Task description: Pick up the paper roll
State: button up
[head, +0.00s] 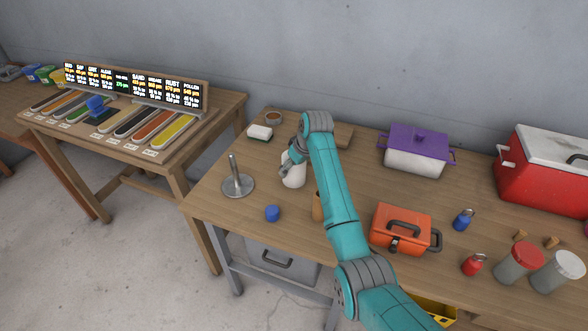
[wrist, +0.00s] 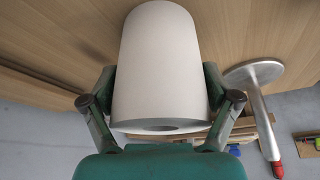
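The white paper roll (head: 294,176) is upright on the wooden workbench in the head view, partly covered by my gripper (head: 289,160). In the wrist view the paper roll (wrist: 160,65) fills the middle, its end with the dark core hole facing the camera. My gripper (wrist: 160,82) has one finger on each side of the roll, and both pads appear to press against it. I cannot see any clear gap under the roll.
A metal holder (head: 237,185) with an upright rod stands left of the roll. An orange toolbox (head: 400,229), a purple pot (head: 416,150) and a red cooler (head: 545,175) stand to the right.

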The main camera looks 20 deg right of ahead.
jog(key=c, duration=0.6)
notch_tip(320, 180, up, 10)
jog(key=c, duration=0.4)
